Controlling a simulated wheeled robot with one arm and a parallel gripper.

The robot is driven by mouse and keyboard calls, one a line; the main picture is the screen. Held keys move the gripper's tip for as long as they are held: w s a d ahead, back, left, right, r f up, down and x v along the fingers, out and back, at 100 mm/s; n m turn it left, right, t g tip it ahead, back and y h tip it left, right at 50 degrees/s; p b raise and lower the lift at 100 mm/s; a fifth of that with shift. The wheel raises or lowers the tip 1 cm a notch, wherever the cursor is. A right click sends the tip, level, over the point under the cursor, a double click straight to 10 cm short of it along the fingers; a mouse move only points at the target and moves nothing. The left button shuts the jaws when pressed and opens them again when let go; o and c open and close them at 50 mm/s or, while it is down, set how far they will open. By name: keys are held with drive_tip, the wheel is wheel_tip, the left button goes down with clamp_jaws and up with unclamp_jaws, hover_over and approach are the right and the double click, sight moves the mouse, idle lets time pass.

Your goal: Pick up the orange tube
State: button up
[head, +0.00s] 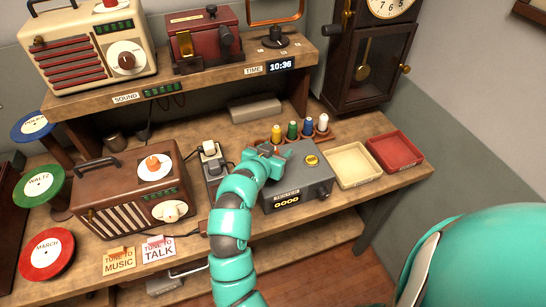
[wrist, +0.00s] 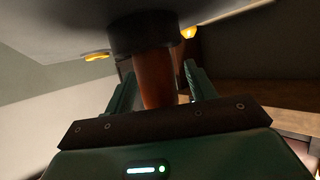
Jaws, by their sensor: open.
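The orange tube (wrist: 157,78) shows in the wrist view, between the two fingers of my gripper (wrist: 160,88). One of its ends meets a dark round collar (wrist: 143,34) on a grey surface. The fingers stand on either side of the tube with the jaws open; I cannot tell whether either finger touches it. In the head view my gripper (head: 270,158) is low over the left back part of the grey tester box (head: 305,187). The orange tube cannot be made out there, behind my gripper and arm.
Yellow (head: 276,134), green (head: 292,130), blue (head: 307,127) and white (head: 322,123) tubes stand in a rack behind the tester. A cream tray (head: 350,182) and a red tray (head: 394,168) lie right of it. A brown radio (head: 125,212) stands to the left.

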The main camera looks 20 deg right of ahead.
drive_tip(key=c, duration=0.8)
drive_tip(key=shift+r, duration=0.1)
drive_tip(key=shift+r, duration=0.45)
drive_tip(key=shift+r+b, duration=0.35)
drive_tip(key=shift+r, duration=0.6)
drive_tip(key=s+r+b, duration=0.1)
drive_tip(key=s+r, duration=0.1)
drive_tip(key=s+a+r+b, duration=0.1)
drive_tip(key=s+r, duration=0.1)
drive_tip(key=s, duration=0.1)
drive_tip(key=s+r+b, duration=0.1)
drive_tip(key=s+r, duration=0.1)
drive_tip(key=r, duration=0.1)
drive_tip(key=shift+s+a, duration=0.2)
drive_tip(key=shift+a, duration=0.05)
drive_tip(key=shift+s+a+b, duration=0.1)
drive_tip(key=shift+b, duration=0.75)
